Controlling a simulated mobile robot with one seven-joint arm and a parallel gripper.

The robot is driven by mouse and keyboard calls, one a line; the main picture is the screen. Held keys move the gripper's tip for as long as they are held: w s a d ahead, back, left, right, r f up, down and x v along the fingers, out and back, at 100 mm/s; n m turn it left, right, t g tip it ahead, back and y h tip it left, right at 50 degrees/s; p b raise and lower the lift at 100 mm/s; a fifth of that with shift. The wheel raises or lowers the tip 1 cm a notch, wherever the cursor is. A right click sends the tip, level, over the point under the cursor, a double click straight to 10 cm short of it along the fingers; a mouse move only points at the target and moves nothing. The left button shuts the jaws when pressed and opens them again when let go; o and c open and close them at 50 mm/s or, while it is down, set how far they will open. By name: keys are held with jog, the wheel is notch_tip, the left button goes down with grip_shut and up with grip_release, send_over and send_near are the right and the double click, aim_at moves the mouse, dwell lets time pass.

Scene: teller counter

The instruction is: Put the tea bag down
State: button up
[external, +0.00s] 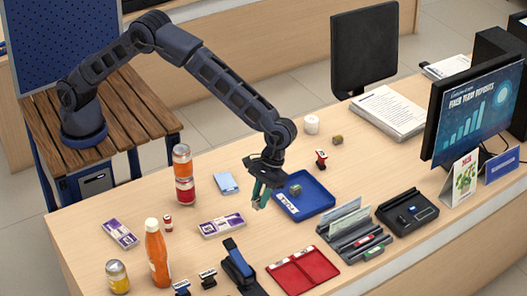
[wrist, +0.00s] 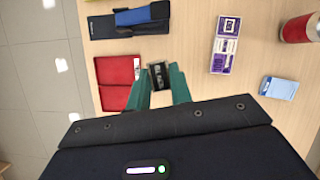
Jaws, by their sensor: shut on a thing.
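My gripper (wrist: 160,88) has its two teal fingers closed on a small dark thing with pale marks, which I take to be the tea bag (wrist: 160,72). In the external view, my gripper (external: 261,196) points down above the counter, just left of the blue tray (external: 322,205). The held thing cannot be made out there. In the wrist view, bare counter shows around the fingertips. The red tray (wrist: 117,72) is to their left and the purple-and-white box (wrist: 226,40) is to their right.
The blue tray holds a greenish-brown cube (external: 295,189) and a white label. A document holder (external: 350,232) is to the right. Counter below the gripper is clear.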

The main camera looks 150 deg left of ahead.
jog(key=s+a+n+t, duration=0.1)
jog(key=s+a+n, duration=0.25)
jog(key=a, duration=0.75)
jog(key=n+t+y, duration=0.1)
jog(key=n, duration=0.2)
send_over(305, 204)
jog(key=shift+s+a+r, duration=0.3)
jog(key=shift+s+a, duration=0.25)
notch_tip(305, 204, down, 20)
jog(key=shift+a+r, duration=0.1)
grip_shut()
jog(key=o, duration=0.9)
grip_release()
